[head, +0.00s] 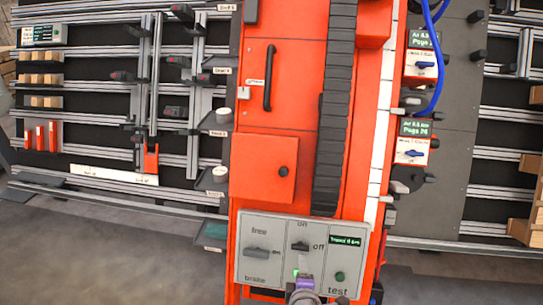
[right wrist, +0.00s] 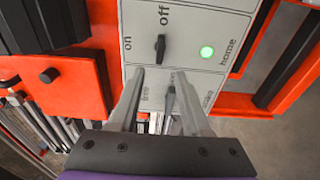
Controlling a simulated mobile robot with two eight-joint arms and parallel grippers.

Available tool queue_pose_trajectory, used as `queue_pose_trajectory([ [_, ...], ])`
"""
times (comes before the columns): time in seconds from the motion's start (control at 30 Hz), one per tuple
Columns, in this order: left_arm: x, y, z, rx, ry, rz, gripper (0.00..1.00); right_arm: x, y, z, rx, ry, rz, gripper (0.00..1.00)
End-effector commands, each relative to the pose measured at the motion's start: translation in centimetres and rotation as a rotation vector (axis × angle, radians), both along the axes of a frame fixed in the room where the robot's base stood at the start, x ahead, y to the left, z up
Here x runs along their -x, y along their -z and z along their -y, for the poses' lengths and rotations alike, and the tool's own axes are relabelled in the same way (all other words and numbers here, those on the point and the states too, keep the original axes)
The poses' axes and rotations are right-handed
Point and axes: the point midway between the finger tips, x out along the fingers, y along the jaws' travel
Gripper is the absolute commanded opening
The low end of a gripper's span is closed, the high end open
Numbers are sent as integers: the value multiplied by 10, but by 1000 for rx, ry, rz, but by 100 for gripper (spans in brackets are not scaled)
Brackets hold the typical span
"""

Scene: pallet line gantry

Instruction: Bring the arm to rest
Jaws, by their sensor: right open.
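The grey control panel (head: 281,290) is on the front of the orange machine. My right gripper (head: 303,276), purple at its body, is at the panel's lower middle, below the on/off knob (head: 299,246). In the right wrist view its two fingers (right wrist: 160,74) are apart with nothing gripped. Beyond them the on/off knob (right wrist: 160,47) points towards "off". A free/brake lever (head: 258,252) is at the panel's left; in the wrist view this lever (right wrist: 170,98) shows between the fingers, contact unclear. A green light labelled home (right wrist: 207,51) is lit. My left gripper is not in view.
A test button (head: 340,277) and small screen (head: 345,240) are at the panel's right. Left are rails with wooden blocks (head: 45,79) and an orange-tipped vertical slide (head: 150,160). A blue cable (head: 437,75) hangs right. The floor (head: 110,245) at lower left is clear.

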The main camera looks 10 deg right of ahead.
Motion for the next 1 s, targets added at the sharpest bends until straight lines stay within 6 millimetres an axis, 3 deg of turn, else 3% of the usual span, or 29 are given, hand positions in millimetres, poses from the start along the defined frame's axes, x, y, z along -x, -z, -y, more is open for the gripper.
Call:
queue_pose_trajectory([
  [0.17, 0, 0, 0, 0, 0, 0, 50, 18, 2, 22, -123, 117, -49, 48],
  [0.3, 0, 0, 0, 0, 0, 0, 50, 65, 11, 55, -401, 380, -154, 48],
  [0.4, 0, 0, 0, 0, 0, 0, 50, 102, 19, 65, -603, 565, -231, 48],
  [0.57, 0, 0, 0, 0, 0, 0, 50, 152, 27, 64, -859, 799, -333, 48],
  [0.73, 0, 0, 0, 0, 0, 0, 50, 196, 31, 49, -1090, 1001, -432, 48],
  [1.0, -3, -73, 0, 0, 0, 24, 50, 190, -42, 48, -1096, 981, -413, 48],
])
